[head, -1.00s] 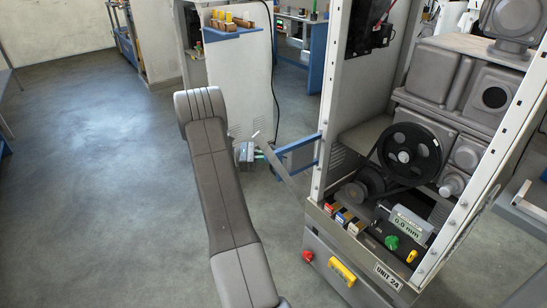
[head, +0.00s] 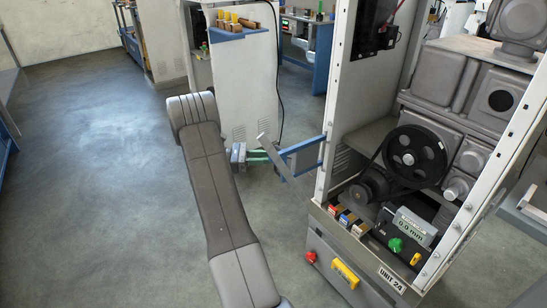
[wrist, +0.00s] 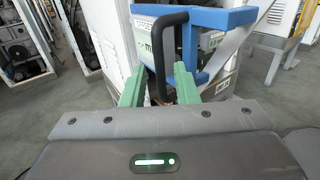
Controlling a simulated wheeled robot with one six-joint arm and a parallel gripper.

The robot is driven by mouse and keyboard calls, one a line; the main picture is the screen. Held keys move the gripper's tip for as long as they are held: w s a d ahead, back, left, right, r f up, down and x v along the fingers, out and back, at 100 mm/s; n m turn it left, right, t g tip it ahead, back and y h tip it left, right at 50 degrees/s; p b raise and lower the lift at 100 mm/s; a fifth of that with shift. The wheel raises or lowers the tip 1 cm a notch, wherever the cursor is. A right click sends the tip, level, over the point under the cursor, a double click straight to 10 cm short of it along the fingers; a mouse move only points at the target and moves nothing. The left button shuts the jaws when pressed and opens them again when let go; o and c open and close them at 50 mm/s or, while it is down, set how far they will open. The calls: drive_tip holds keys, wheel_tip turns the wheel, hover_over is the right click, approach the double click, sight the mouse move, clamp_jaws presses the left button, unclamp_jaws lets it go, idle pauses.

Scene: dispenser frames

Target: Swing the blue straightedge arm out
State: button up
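The blue straightedge arm (head: 308,146) sticks out from the left post of the open cabinet, with a slanted grey bar (head: 272,152) at its outer end. In the wrist view the blue arm (wrist: 215,18) fills the top centre. A black looped handle (wrist: 158,60) stands in front of it. My gripper (wrist: 158,78) has two green fingers spread apart, with the handle's near bar showing between them and gaps on both sides. I cannot tell whether it touches either finger. In the head view my gripper (head: 270,156) is at the arm's outer end, partly hidden by the bar.
A pale panel (head: 243,85) stands behind my gripper. Open floor (head: 90,170) lies to the left.

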sight(276, 168)
drive_tip(key=a, duration=0.9)
drive_tip(key=shift+w+a, duration=0.2)
drive_tip(key=d, duration=1.4)
drive_tip(key=shift+s, duration=0.35)
drive_tip(key=shift+a, duration=0.1)
drive_tip(key=shift+s, duration=0.1)
